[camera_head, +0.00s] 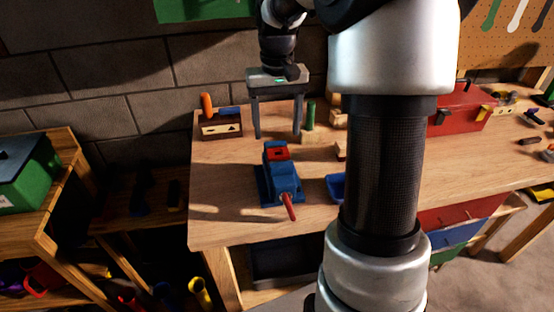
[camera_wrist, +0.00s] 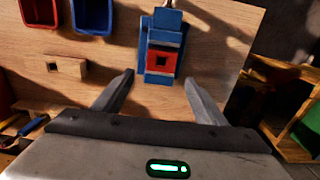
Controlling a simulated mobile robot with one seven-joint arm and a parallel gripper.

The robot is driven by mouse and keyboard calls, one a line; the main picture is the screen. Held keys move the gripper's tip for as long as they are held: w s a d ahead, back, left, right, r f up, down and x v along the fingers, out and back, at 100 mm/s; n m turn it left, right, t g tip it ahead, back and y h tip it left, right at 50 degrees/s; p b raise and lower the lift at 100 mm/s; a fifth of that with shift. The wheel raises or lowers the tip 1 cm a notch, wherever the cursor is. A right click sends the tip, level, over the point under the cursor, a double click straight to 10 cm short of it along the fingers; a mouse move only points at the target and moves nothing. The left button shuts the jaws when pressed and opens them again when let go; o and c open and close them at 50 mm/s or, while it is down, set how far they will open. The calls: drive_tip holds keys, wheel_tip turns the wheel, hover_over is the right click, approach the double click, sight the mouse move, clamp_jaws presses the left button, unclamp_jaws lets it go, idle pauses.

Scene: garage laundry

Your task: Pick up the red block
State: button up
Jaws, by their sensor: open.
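The red block (camera_head: 278,153) shows a dark square hole in its top face. It sits on or in the blue vise (camera_head: 283,180) on the wooden workbench; I cannot tell whether the vise jaws clamp it. My gripper (camera_head: 277,135) points down over the bench, near the back end of the vise, fingers apart and empty. In the wrist view the red block (camera_wrist: 164,62) lies just ahead of and between the two open fingertips (camera_wrist: 160,76), with blue vise parts (camera_wrist: 163,37) around it. The fingers appear apart from the block.
A wooden box with an orange-handled tool (camera_head: 221,128) stands back left. A green cylinder (camera_head: 310,115) and wooden blocks (camera_head: 320,137) stand right of my gripper. A blue bin (camera_head: 336,186) is right of the vise, partly behind my arm. A red toolbox (camera_head: 462,110) stands farther right.

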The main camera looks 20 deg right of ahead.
sight(277, 151)
wheel_tip(277, 151, down, 3)
drive_tip(key=shift+r, duration=0.1)
drive_tip(key=f, duration=0.2)
drive_tip(key=s+f, duration=0.1)
drive_tip(key=f, duration=0.1)
drive_tip(key=shift+a+f+b, duration=0.1)
drive_tip(key=shift+a+b, duration=0.05)
drive_tip(key=shift+b, duration=0.2)
drive_tip(key=shift+f, duration=0.45)
drive_tip(key=c, duration=1.1)
drive_tip(key=shift+c, duration=0.2)
drive_tip(key=shift+r, duration=0.15)
